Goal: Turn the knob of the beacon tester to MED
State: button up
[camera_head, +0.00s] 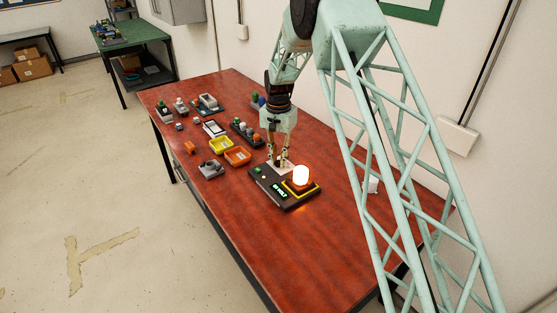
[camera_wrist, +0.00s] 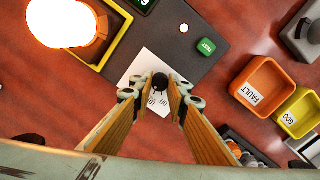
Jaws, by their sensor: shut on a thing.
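The beacon tester (camera_head: 270,185) is a dark box on the red table, with a glowing orange-white beacon (camera_head: 301,174) in a yellow-edged frame and a small lit green display. In the wrist view the black knob (camera_wrist: 160,82) sits on a white dial plate (camera_wrist: 146,63) beside a green button (camera_wrist: 206,46). My gripper (camera_head: 279,163) points down over this plate. In the wrist view its two fingers (camera_wrist: 160,91) are shut on the knob from both sides. Some dial lettering shows between the fingers, but other marks are hidden and the pointed position cannot be read.
An orange tray marked FAULT (camera_wrist: 262,87) and a yellow tray (camera_wrist: 297,112) stand close by. Several small devices (camera_head: 210,104) cover the table's far end. The near part of the table (camera_head: 330,225) is clear.

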dwell(0.3)
jog(key=o, duration=0.9)
jog(key=shift+r, duration=0.15)
notch_tip(320, 180, up, 12)
jog(key=shift+f, duration=0.1)
dwell(0.6)
